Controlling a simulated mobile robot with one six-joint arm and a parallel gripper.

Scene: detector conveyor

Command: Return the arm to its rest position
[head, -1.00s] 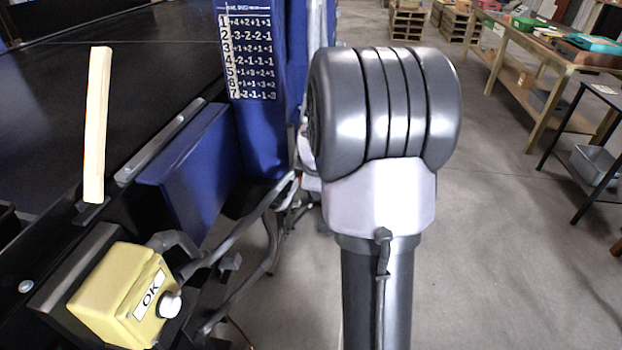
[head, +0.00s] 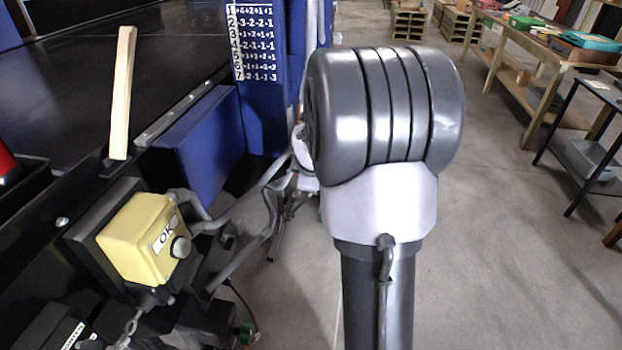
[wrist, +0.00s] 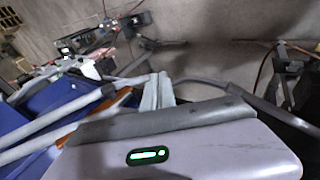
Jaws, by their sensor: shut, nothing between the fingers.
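My arm stands upright in the middle of the head view, with its large grey joint at the top. My gripper (wrist: 158,92) shows in the wrist view as pale fingers close together beyond its light housing with a green light. It is shut and holds nothing. Blue panels and grey tubes lie to the left of it in that view. In the head view the gripper cannot be made out behind my arm.
At the left are the dark conveyor (head: 190,35), an upright wooden stick (head: 122,95), a yellow OK button box (head: 140,240) and a blue panel (head: 205,145). A number chart (head: 255,45) hangs behind. Tables (head: 545,60) stand far right. The floor right of my arm is clear.

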